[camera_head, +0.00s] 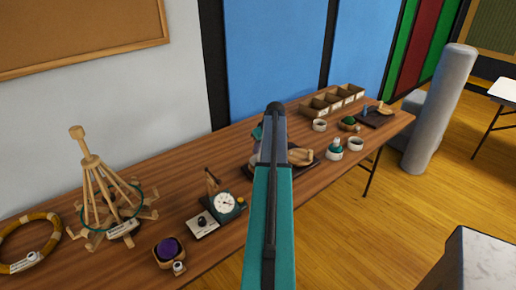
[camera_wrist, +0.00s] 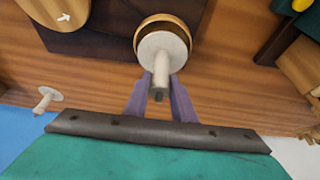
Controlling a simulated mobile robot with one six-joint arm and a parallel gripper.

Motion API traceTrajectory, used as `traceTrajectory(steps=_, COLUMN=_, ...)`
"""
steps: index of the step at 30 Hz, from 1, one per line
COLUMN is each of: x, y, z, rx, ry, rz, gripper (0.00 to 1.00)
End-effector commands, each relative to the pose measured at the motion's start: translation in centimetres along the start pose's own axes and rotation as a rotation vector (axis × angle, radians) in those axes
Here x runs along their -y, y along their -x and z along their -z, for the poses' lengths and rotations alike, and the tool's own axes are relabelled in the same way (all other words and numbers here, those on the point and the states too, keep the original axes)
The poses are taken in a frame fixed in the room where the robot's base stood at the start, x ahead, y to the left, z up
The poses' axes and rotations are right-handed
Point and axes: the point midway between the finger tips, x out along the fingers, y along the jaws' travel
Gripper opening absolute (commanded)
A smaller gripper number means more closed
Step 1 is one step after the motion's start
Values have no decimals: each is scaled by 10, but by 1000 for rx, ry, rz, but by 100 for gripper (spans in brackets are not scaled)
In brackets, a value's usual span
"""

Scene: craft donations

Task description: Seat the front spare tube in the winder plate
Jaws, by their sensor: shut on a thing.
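In the wrist view my gripper (camera_wrist: 161,88) is shut on a pale tube (camera_wrist: 162,45) with a round flange, its stem between the two purple-grey fingers. The flange overlaps a round wooden piece with a golden rim (camera_wrist: 147,24); I cannot tell whether they touch. That piece is over a dark board (camera_wrist: 100,38), perhaps the winder's base. A wooden disc with a white arrow (camera_wrist: 55,6) is at upper left. Another pale flanged tube (camera_wrist: 46,98) is on the table at left. In the head view my arm hides the gripper and held tube; part of the wooden winder (camera_head: 299,157) shows beside it.
On the wooden table (camera_head: 155,185) stand a wooden swift (camera_head: 98,190), a dial scale (camera_head: 224,205), a purple ball in a box (camera_head: 168,249), small cups (camera_head: 355,144) and a divided tray (camera_head: 332,102). A grey padded column (camera_head: 440,110) is beyond the right end.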

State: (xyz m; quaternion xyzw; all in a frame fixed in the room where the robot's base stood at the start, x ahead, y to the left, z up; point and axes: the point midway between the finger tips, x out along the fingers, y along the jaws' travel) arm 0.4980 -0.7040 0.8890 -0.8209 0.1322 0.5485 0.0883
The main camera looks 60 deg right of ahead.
Motion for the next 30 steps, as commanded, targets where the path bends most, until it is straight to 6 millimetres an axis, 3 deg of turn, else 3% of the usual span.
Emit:
traceTrajectory(steps=13, x=-1, y=-18, z=-8, rx=0, ry=-1, rz=0, gripper=2)
traceTrajectory(steps=28, x=-1, y=-21, z=-9, rx=0, ry=-1, rz=0, gripper=2)
traceTrajectory(steps=29, x=-1, y=-21, z=-9, rx=0, ry=-1, rz=0, gripper=28)
traceTrajectory(steps=30, x=-1, y=-21, z=-9, rx=0, ry=-1, rz=0, gripper=35)
